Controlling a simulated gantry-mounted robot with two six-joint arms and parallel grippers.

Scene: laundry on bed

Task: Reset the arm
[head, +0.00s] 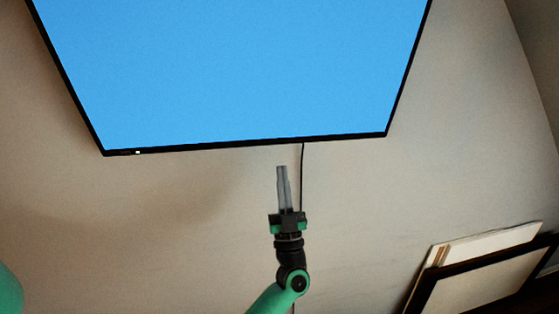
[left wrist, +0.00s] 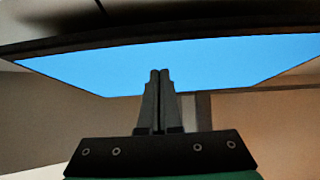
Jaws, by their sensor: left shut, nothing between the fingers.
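My left gripper (head: 283,178) points up in the head view, below the lower edge of a wall screen. Its grey fingers are together with nothing between them. The left wrist view also shows the left gripper (left wrist: 160,76) with its fingers shut, set against the screen behind. A part of my green and black arm shows under it. My right gripper is in neither view.
A large blue-lit screen (head: 240,70) hangs on a pale wall (head: 150,220). A thin dark cable (head: 303,165) hangs from its lower edge. Framed panels (head: 485,275) lean at the lower right. The wall left of my arm is bare.

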